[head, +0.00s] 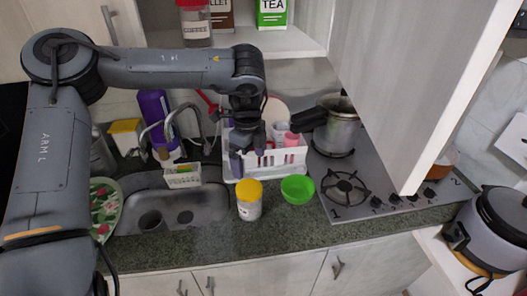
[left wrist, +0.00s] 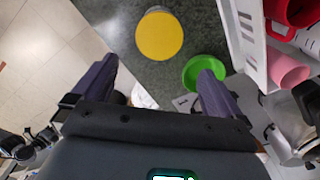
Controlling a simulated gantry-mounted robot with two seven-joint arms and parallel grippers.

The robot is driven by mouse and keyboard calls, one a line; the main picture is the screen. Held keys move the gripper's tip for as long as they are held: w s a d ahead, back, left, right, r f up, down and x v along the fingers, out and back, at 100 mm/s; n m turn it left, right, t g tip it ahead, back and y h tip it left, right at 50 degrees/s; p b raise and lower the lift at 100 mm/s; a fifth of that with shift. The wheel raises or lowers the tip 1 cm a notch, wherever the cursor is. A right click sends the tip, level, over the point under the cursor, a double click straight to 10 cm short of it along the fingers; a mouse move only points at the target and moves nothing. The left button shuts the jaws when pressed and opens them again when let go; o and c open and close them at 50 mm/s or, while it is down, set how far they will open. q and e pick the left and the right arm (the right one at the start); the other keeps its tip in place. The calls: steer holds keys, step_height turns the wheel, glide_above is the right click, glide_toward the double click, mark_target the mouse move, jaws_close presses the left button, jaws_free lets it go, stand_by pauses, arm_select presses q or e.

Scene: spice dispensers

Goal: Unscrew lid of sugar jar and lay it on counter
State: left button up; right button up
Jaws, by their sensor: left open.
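The sugar jar (head: 249,210) is a clear jar with white contents, standing upright on the counter just in front of the dish rack. Its yellow lid (head: 249,190) is on top; the lid also shows as a yellow disc in the left wrist view (left wrist: 159,36). My left gripper (head: 248,158) hangs behind and above the jar in the head view. Its two fingers (left wrist: 156,86) are spread wide and empty, apart from the lid. The label on the jar is too small to read. My right gripper is not in view.
A green bowl (head: 298,189) stands right of the jar. The white dish rack (head: 268,163) with cups is behind, the sink (head: 160,207) left, and the stove (head: 385,190) right. The dark counter (head: 275,232) is clear in front of the jar.

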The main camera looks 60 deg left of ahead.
mark_target(250, 188)
arm_select(q)
step_height(250, 188, down, 10)
steer(key=shift+s+r+p, duration=0.15)
steer(key=shift+r+p, duration=0.1)
steer(key=shift+p, duration=0.7)
steer(key=shift+f, duration=0.65)
